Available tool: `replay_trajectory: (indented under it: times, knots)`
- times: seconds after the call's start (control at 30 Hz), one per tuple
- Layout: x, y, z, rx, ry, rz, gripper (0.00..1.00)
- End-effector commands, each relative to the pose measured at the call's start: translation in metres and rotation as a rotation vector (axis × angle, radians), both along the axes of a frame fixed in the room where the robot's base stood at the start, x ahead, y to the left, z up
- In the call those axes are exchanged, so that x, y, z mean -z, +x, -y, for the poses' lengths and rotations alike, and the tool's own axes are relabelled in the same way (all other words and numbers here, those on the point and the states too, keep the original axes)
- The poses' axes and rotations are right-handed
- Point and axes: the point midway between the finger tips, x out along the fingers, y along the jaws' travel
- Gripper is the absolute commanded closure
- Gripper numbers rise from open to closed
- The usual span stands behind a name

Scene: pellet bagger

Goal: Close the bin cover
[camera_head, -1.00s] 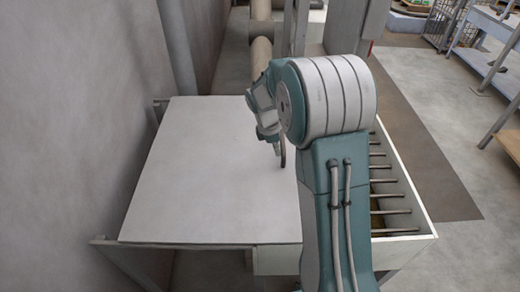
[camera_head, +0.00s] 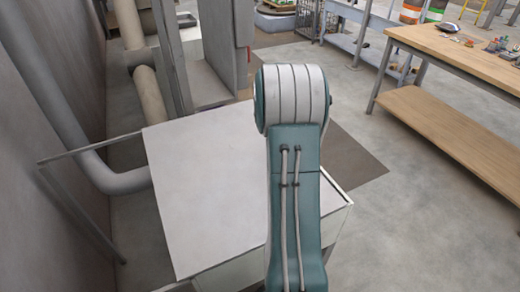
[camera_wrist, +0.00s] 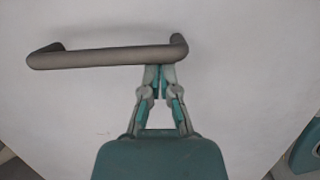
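The bin cover (camera_head: 205,190) is a flat pale panel lying level on the bin in the head view. My arm hides its right part, and the bin's right rim (camera_head: 340,192) shows just beyond the arm. No open slots show there. In the wrist view the cover (camera_wrist: 90,110) fills most of the picture. Its grey bar handle (camera_wrist: 100,57) runs across the upper part. My gripper (camera_wrist: 160,70) has its fingertips close together at the handle's lower edge, near its right end. I see no bar between the fingers. The head view hides my gripper behind my arm.
A bare metal support frame (camera_head: 75,205) sticks out left of the cover. Pipes (camera_head: 150,95) and a grey wall stand at the left and back. A wooden workbench (camera_head: 460,50) stands at the right, with clear floor (camera_head: 420,220) in front of it.

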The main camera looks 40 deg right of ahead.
Motion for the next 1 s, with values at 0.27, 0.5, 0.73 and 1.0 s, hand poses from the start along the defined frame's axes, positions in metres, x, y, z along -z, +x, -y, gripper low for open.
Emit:
replay_trajectory:
  times: [0.27, 0.5, 0.73, 1.0]
  knots:
    - [0.000, -0.009, 0.025, 0.001, 0.000, 0.000, 1.00]
    - [0.000, -0.009, 0.027, 0.001, 0.000, 0.001, 1.00]
    - [0.000, -0.009, 0.027, 0.000, -0.001, 0.001, 1.00]
    - [0.008, 0.015, -0.005, -0.004, 0.001, -0.002, 1.00]
